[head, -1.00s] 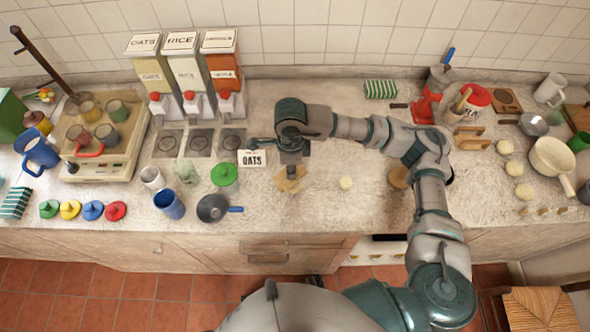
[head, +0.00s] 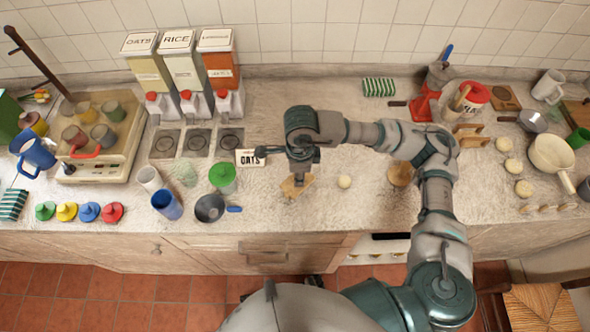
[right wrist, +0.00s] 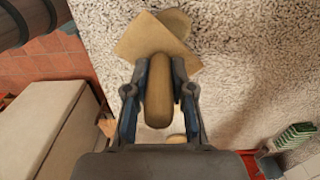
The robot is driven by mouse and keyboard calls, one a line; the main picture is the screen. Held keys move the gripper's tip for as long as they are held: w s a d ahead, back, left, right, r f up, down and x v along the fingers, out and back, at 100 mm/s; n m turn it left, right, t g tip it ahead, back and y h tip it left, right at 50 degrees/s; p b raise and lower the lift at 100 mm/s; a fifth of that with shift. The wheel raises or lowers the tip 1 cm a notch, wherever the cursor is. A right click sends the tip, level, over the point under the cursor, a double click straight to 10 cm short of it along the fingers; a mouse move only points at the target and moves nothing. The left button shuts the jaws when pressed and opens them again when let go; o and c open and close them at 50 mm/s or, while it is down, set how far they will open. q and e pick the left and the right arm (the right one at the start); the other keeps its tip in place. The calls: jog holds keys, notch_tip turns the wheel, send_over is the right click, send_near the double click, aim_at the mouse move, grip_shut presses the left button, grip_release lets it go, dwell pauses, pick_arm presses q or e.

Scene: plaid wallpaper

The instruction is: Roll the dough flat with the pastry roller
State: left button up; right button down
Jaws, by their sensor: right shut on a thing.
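My right gripper (head: 298,176) points down over the worktop and is shut on the pastry roller (head: 294,187), a pale wooden tool. In the right wrist view the fingers (right wrist: 159,78) clasp its rounded handle (right wrist: 158,100), with a flat square part (right wrist: 150,42) beyond them. A round wooden shape partly shows behind that part; I cannot tell whether it belongs to the tool. A ball of dough (head: 344,181) lies on the worktop just right of the tool, apart from it. My left gripper is not in view.
A round wooden piece (head: 400,174) stands right of the dough, near my right arm. More dough balls (head: 514,166) lie at the right. The worktop in front of the dough is clear.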

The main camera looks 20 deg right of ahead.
jog(key=shift+w+a+f, duration=0.25)
jog(key=shift+w+a, duration=0.1)
jog(key=shift+w, duration=0.25)
jog(key=shift+w+a+r+b, duration=0.1)
jog(key=shift+w+a+b, duration=0.25)
jog(key=shift+w, duration=0.25)
jog(key=shift+w+a+r+b, duration=0.1)
jog(key=shift+w+a+b, duration=0.2)
jog(key=shift+w, duration=0.3)
jog(key=shift+s+d+r, duration=0.1)
jog(key=shift+s+d, duration=0.2)
jog(key=shift+s, duration=0.2)
jog(key=shift+s+d+r, duration=0.1)
jog(key=shift+s+d, duration=0.15)
jog(key=shift+s, duration=0.2)
jog(key=shift+s+d+f, duration=0.15)
jog(key=shift+s+d, duration=0.15)
jog(key=shift+s, duration=0.2)
jog(key=shift+s+d+f, duration=0.1)
jog(key=shift+s+d, duration=0.15)
jog(key=shift+s, duration=0.25)
jog(key=shift+r+p, duration=1.7)
jog(key=shift+r, duration=1.85)
jog(key=shift+w, duration=0.1)
